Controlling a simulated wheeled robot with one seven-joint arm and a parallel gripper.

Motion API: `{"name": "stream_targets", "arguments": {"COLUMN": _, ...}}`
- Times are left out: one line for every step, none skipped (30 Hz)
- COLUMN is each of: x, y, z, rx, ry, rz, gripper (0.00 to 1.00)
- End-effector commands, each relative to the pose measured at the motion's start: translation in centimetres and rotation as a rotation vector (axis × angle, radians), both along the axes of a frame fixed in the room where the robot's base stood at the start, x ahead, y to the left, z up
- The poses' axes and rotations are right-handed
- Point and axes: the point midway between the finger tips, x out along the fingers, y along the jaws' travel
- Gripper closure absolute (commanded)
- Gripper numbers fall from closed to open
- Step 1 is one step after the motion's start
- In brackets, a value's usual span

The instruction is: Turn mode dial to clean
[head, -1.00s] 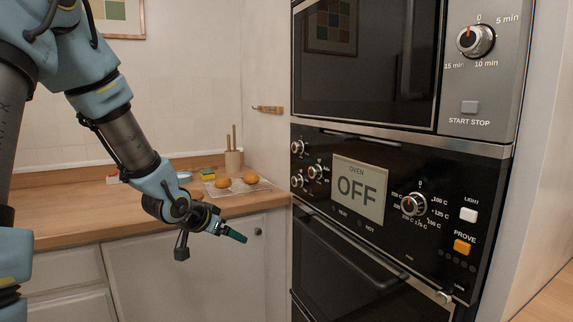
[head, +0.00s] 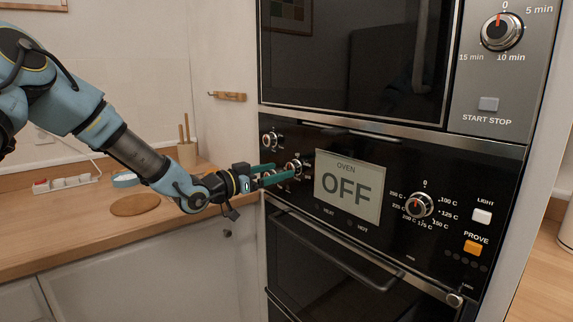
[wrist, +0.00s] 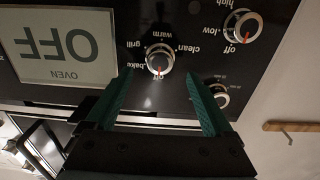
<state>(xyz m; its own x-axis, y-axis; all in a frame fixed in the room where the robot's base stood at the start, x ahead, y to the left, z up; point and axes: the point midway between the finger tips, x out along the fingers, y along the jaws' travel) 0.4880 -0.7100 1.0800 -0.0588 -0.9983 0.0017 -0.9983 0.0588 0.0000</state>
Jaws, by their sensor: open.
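The mode dial (wrist: 160,59) is a silver knob on the black oven panel, ringed by bake, grill, warm, clean and off labels, upside down in the wrist view. Its red mark points at off. In the head view the dial (head: 293,166) is partly hidden by my gripper (head: 284,172). My gripper (wrist: 157,76) is open and empty, its green fingers pointing at the panel. In the wrist view the dial shows between the fingertips; I cannot tell whether they touch it. The oven display (head: 348,187) reads OFF.
Another dial (head: 270,141) sits up and left of the mode dial. A temperature dial (head: 420,205), a light button (head: 482,216) and an orange prove button (head: 473,247) are to the right. An oven handle (head: 335,250) juts out below. The wooden counter (head: 70,235) lies left.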

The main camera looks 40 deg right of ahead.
Motion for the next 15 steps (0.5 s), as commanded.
{"name": "stream_targets", "arguments": {"x": -0.2, "y": -1.0, "z": 0.3, "rx": -0.001, "ry": 0.002, "rz": -0.002, "gripper": 0.13}}
{"name": "stream_targets", "arguments": {"x": -0.1, "y": -1.5, "z": 0.3, "rx": -0.001, "ry": 0.001, "rz": -0.002, "gripper": 0.13}}
{"name": "stream_targets", "arguments": {"x": -0.2, "y": -2.1, "z": 0.2, "rx": -0.001, "ry": 0.001, "rz": -0.002, "gripper": 0.13}}
{"name": "stream_targets", "arguments": {"x": -0.2, "y": -2.5, "z": 0.2, "rx": 0.0, "ry": 0.001, "rz": -0.001, "gripper": 0.13}}
{"name": "stream_targets", "arguments": {"x": -0.2, "y": -2.9, "z": 0.2, "rx": 0.0, "ry": 0.001, "rz": 0.0, "gripper": 0.13}}
{"name": "stream_targets", "arguments": {"x": -0.2, "y": -3.3, "z": 0.2, "rx": 0.0, "ry": 0.001, "rz": 0.0, "gripper": 0.13}}
{"name": "stream_targets", "arguments": {"x": -0.2, "y": -3.6, "z": 0.2, "rx": 0.0, "ry": 0.001, "rz": 0.0, "gripper": 0.13}}
{"name": "stream_targets", "arguments": {"x": -0.2, "y": -3.8, "z": 0.1, "rx": 0.0, "ry": 0.001, "rz": 0.0, "gripper": 0.13}}
{"name": "stream_targets", "arguments": {"x": -0.2, "y": -4.1, "z": 0.1, "rx": 0.0, "ry": 0.001, "rz": 0.0, "gripper": 0.13}}
{"name": "stream_targets", "arguments": {"x": -0.2, "y": -4.2, "z": 0.1, "rx": 0.0, "ry": 0.001, "rz": 0.001, "gripper": 0.13}}
{"name": "stream_targets", "arguments": {"x": -0.2, "y": -4.3, "z": 0.0, "rx": 0.001, "ry": 0.001, "rz": 0.001, "gripper": 0.13}}
{"name": "stream_targets", "arguments": {"x": -0.2, "y": -4.4, "z": 0.0, "rx": 0.001, "ry": 0.0, "rz": 0.001, "gripper": 0.13}}
{"name": "stream_targets", "arguments": {"x": -0.2, "y": -4.5, "z": 0.0, "rx": 0.001, "ry": 0.0, "rz": 0.001, "gripper": 0.13}}
{"name": "stream_targets", "arguments": {"x": -0.2, "y": -4.5, "z": 0.0, "rx": 0.001, "ry": 0.0, "rz": 0.001, "gripper": 0.13}}
{"name": "stream_targets", "arguments": {"x": -0.2, "y": -4.5, "z": 0.0, "rx": 0.001, "ry": 0.0, "rz": 0.001, "gripper": 0.13}}
